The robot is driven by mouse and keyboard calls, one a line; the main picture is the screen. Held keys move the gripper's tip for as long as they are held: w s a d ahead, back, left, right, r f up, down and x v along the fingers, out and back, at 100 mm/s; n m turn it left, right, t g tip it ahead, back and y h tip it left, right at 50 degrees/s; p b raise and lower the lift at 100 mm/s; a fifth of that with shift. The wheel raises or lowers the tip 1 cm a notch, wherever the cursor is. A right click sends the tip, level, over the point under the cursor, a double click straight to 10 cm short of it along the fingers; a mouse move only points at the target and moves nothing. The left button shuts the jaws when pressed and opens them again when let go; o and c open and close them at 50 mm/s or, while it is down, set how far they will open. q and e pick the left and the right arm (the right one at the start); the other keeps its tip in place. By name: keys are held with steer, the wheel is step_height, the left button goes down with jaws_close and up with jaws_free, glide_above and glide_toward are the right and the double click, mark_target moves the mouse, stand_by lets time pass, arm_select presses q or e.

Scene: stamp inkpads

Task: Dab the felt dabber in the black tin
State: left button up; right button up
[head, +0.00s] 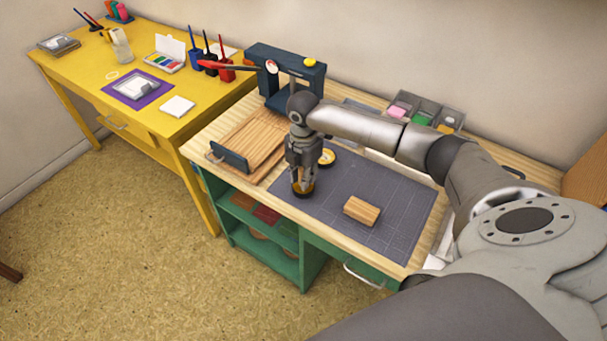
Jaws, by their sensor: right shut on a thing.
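My right gripper (303,182) points straight down over the left part of the grey cutting mat (330,227). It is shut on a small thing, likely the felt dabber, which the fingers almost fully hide. Directly under the fingertips is a small round tin (304,194), black inside with a golden-yellow side. I cannot tell whether the held thing touches the black surface. A round, pale-topped, yellow-edged piece (327,157) lies just behind, to the right of the gripper; it may be a lid or another tin. My left gripper is out of view.
A wooden block (361,210) lies on the mat to the right. A slatted wooden board (249,142) and a dark blue press (285,75) stand left and behind. Trays with coloured pads (397,111) are at the back. The mat's front is clear.

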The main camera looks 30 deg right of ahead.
mark_target(303, 168)
steer(key=shift+f, duration=0.55)
stand_by(0.7)
steer(key=shift+s+f, duration=0.1)
stand_by(2.1)
steer(key=shift+p, duration=0.3)
step_height(303, 168, up, 7)
steer(key=p, duration=0.7)
steer(key=shift+p, duration=0.4)
